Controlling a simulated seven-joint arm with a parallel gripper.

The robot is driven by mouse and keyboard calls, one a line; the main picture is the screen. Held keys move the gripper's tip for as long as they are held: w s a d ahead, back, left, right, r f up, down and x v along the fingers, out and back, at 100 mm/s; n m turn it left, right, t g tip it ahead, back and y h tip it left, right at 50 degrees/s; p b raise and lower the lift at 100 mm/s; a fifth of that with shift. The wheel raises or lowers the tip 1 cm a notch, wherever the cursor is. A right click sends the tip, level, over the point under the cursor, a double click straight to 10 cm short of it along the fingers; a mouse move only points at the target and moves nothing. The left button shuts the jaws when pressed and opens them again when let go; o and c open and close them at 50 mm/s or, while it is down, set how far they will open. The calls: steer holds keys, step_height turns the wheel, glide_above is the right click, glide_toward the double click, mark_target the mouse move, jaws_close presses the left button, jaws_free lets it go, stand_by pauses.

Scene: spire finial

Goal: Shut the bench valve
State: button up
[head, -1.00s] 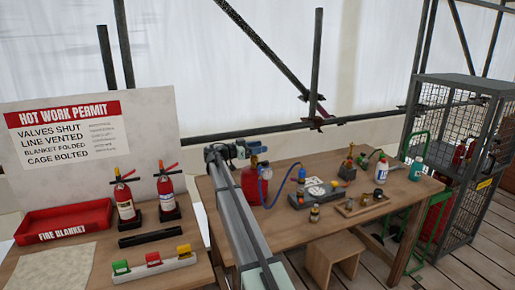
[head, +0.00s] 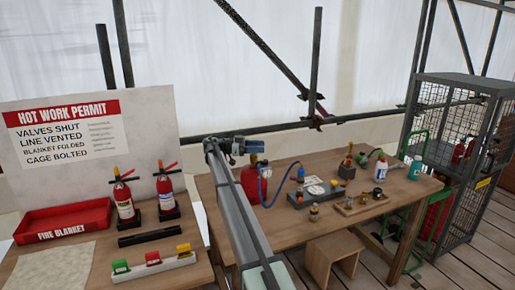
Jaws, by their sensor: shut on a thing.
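The red gas cylinder (head: 253,180) stands at the left end of the wooden bench, with a blue hose (head: 266,192) running from it. The bench valve is at the cylinder's top, mostly hidden by my gripper. My gripper (head: 258,147) is at the far end of my outstretched arm, over the cylinder's top, and is shut on the valve. The valve's turned position is too small to tell.
The bench (head: 400,195) also holds a grey block with gauges (head: 318,191), a white bottle (head: 380,172) and a small wooden tray (head: 360,204). A mesh cage (head: 440,150) stands at right. The left table holds two extinguishers and a red fire blanket tray (head: 62,222).

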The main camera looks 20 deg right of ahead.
steer(key=o, duration=0.9)
steer(key=shift+o, duration=0.2)
steer(key=v, duration=0.7)
steer(key=shift+a, duration=0.2)
